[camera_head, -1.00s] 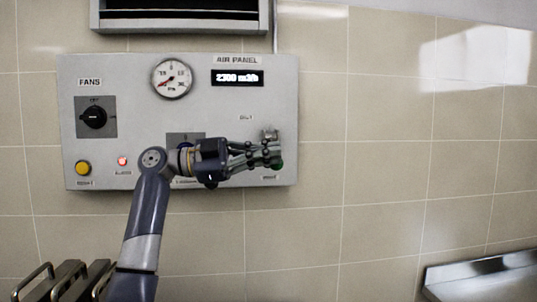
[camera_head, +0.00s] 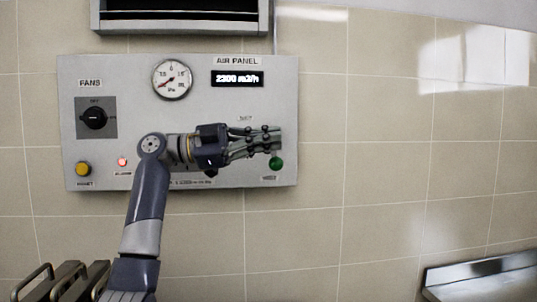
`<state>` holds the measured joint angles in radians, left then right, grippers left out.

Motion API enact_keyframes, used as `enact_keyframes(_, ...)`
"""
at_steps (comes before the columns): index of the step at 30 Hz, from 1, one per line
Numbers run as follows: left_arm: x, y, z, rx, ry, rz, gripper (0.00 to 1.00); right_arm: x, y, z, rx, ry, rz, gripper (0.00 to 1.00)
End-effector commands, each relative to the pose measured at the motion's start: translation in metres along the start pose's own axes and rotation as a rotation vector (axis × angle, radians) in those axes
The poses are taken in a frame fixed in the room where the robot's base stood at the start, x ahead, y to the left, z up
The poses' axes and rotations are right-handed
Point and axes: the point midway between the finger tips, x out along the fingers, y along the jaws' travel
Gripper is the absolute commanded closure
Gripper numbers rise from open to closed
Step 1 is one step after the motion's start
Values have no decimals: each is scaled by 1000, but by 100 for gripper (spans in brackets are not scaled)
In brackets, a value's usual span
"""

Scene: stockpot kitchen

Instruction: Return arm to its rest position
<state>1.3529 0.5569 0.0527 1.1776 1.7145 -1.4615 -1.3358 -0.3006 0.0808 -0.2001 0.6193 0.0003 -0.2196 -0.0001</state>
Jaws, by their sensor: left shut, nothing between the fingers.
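My left gripper (camera_head: 277,140) is shut and empty. It points right, in front of the lower right part of the grey air panel (camera_head: 135,80). Its fingers show just above the green button (camera_head: 276,163), which is now mostly in view. I cannot tell how far the fingers are from the panel face. My left arm comes up from the lower left and hides the lower middle of the panel, including most of a control there. My right gripper is not in view.
The panel carries a fans knob (camera_head: 94,118), a gauge (camera_head: 172,79), a display (camera_head: 237,78), a yellow button (camera_head: 83,169) and a lit red lamp (camera_head: 122,161). Metal handles (camera_head: 62,282) stand at lower left. A steel ledge (camera_head: 482,275) is at lower right. The tiled wall right of the panel is clear.

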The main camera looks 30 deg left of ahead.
Motion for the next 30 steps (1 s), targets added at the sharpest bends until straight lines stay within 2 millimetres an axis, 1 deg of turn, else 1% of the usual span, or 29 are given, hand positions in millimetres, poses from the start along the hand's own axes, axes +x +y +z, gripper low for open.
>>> enact_keyframes(1,2,-7,-9,2,2,0,100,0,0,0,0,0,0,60)
enact_keyframes(3,3,-15,-18,3,1,0,100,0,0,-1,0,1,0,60)
enact_keyframes(9,6,-35,-37,1,0,0,100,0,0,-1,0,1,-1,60)
enact_keyframes(15,7,-43,-47,1,0,2,100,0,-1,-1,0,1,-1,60)
enact_keyframes(20,8,-45,-48,0,-1,2,100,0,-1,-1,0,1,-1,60)
enact_keyframes(23,8,-50,-54,0,-1,2,100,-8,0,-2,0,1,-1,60)
enact_keyframes(30,13,-79,-85,1,-1,2,100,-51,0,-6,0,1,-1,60)
